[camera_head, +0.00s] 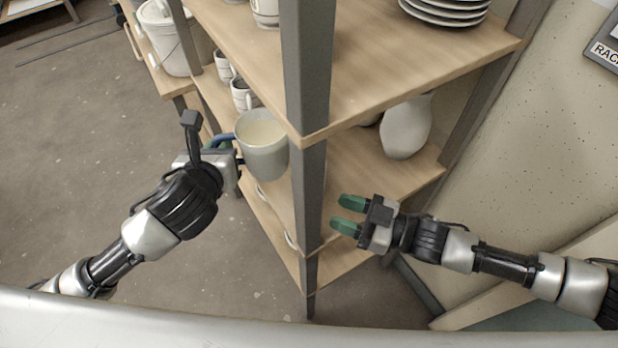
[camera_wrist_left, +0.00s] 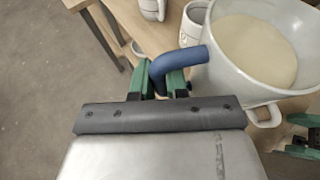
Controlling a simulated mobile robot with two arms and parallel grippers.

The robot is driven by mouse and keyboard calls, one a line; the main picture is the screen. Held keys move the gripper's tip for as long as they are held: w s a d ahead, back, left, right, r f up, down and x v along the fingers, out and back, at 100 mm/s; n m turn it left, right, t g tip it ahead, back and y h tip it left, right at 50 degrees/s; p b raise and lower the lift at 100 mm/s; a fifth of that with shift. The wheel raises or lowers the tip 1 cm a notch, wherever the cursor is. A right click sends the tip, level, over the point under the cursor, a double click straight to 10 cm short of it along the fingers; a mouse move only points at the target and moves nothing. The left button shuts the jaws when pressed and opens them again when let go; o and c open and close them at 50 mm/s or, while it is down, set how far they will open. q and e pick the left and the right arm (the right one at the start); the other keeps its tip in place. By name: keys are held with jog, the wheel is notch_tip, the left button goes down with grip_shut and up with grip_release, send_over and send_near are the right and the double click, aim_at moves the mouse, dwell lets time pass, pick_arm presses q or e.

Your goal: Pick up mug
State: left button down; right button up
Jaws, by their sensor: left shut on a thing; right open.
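A pale grey mug (camera_head: 265,158) with a cream inside and a blue handle (camera_head: 222,139) is held upright beside the front post of the shelf rack. My left gripper (camera_head: 225,150) is shut on the blue handle. In the left wrist view the handle (camera_wrist_left: 180,62) sits between the green fingers (camera_wrist_left: 158,80), and the mug (camera_wrist_left: 230,72) fills the upper right. My right gripper (camera_head: 349,216) is open and empty, to the right of the post.
The wooden rack (camera_head: 400,45) has a dark front post (camera_head: 308,200). White mugs (camera_head: 243,95) stand behind the held mug. A white vase (camera_head: 407,126) stands on the middle shelf, stacked plates (camera_head: 446,10) above. A white bucket (camera_head: 165,40) is at the upper left. Floor at left is clear.

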jog(key=shift+f+x, duration=0.2)
jog(key=shift+x, duration=2.15)
jog(key=shift+w, duration=0.1)
jog(key=shift+d, duration=0.1)
grip_shut()
